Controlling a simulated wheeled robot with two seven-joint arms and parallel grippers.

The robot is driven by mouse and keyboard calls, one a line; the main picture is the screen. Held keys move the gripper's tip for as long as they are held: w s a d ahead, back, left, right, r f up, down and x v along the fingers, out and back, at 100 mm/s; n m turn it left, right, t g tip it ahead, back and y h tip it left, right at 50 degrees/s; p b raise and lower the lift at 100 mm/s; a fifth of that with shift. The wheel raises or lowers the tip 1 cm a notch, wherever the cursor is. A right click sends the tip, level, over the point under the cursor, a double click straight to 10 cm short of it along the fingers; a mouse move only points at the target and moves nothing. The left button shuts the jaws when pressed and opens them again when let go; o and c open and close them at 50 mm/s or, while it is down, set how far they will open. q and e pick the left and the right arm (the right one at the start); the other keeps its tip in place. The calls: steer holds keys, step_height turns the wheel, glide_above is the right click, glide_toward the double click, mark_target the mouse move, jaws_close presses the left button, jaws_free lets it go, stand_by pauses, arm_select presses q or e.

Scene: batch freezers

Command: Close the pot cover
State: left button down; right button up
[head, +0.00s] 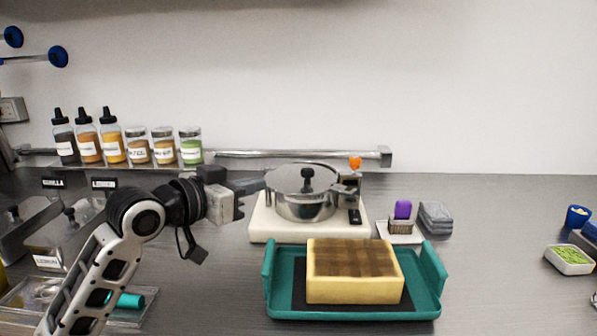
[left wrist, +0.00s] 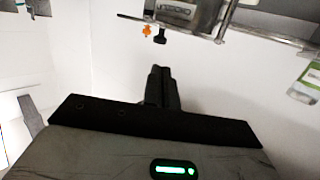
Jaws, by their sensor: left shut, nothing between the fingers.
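A steel pot (head: 308,211) stands on a white base (head: 262,228) at the middle of the counter. Its steel cover (head: 288,179), with a black knob, lies over the pot's mouth; I cannot tell if it is fully seated. My left gripper (head: 262,184) is at the pot's left side, level with the cover's rim, with its fingers pointing right. Its fingers are shut and empty, as the left wrist view also shows (left wrist: 162,78). I cannot tell whether the fingertips touch the pot or cover. My right gripper is out of view.
A teal tray (head: 355,314) with a yellow and brown block (head: 352,285) stands in front of the pot. Several bottles and jars (head: 110,140) line the back left. A small basket (head: 401,226) and grey stack (head: 435,217) are at right. Counter between them and the white bowl (head: 570,260) is clear.

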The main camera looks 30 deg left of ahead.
arm_select(q)
steer(key=p, duration=0.2)
glide_toward(304, 174)
steer(key=x, duration=0.5)
steer(key=shift+w+a, duration=0.1)
steer(key=shift+w, duration=0.15)
steer(key=shift+w+f, duration=0.15)
steer(key=shift+w, duration=0.55)
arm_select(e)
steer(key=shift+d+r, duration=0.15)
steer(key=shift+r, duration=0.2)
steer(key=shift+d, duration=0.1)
